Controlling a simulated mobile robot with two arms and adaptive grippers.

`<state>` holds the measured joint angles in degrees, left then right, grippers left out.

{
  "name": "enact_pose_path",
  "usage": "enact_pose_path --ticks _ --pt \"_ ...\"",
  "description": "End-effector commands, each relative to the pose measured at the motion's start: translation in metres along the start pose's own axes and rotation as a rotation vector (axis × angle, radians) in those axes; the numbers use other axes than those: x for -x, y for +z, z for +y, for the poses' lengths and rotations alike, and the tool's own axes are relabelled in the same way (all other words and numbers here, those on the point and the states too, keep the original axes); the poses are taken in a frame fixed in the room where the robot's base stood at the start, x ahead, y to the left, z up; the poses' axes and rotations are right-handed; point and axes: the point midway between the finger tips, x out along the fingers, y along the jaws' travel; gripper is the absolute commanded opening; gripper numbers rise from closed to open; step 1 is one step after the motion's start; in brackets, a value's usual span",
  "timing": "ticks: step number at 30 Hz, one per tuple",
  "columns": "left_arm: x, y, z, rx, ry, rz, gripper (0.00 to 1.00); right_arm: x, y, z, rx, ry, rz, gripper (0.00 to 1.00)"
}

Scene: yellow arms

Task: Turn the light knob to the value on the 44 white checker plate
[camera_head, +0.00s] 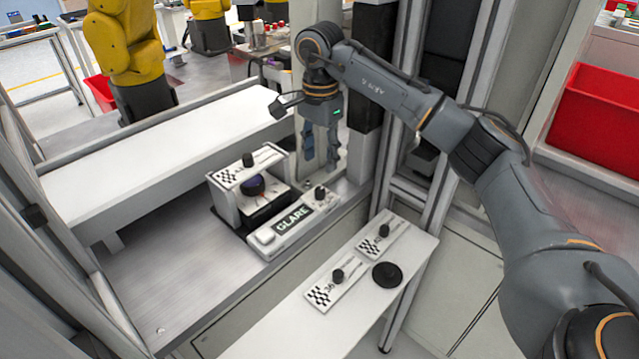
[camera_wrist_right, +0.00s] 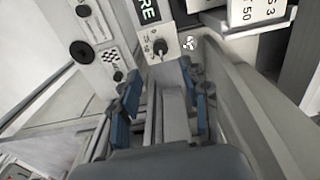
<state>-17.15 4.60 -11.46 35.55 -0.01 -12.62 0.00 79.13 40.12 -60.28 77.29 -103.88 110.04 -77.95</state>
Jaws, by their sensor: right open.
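The white GLARE panel (camera_head: 293,219) has a small black knob (camera_head: 320,193) at its right end and a white button at its left end. In the right wrist view this knob (camera_wrist_right: 160,47) stands ahead of the fingers, with small printed numbers beside it. Two white checker plates with black knobs lie on the white table: the near plate (camera_head: 322,294) seems to read 36, and the far plate's (camera_head: 372,248) number is too small to read. My right gripper (camera_head: 320,160) is open and empty, pointing down behind the panel's right end. My left gripper is not in view.
A white device (camera_head: 226,200) with a checker top and a dark round part stands behind the panel. A black disc (camera_head: 387,275) lies on the white table (camera_head: 290,335). A metal frame post (camera_head: 405,150) stands right of my gripper. A long white bench lies behind left.

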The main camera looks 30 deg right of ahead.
Motion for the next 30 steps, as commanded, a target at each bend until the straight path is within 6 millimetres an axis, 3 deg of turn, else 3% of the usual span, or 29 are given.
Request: enact_pose_path --ticks 6,12,25,30 --pt "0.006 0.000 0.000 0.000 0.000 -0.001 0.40 -0.047 0.001 0.001 0.000 0.002 -0.001 0.46" --pt "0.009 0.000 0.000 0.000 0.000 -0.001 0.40 -0.075 0.001 0.000 -0.001 -0.001 -0.001 0.46" --pt "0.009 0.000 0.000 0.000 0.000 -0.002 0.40 -0.086 0.001 -0.001 0.000 -0.002 -0.001 0.46" --pt "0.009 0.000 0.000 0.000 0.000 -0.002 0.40 -0.086 0.001 -0.001 0.000 -0.002 -0.001 0.13"
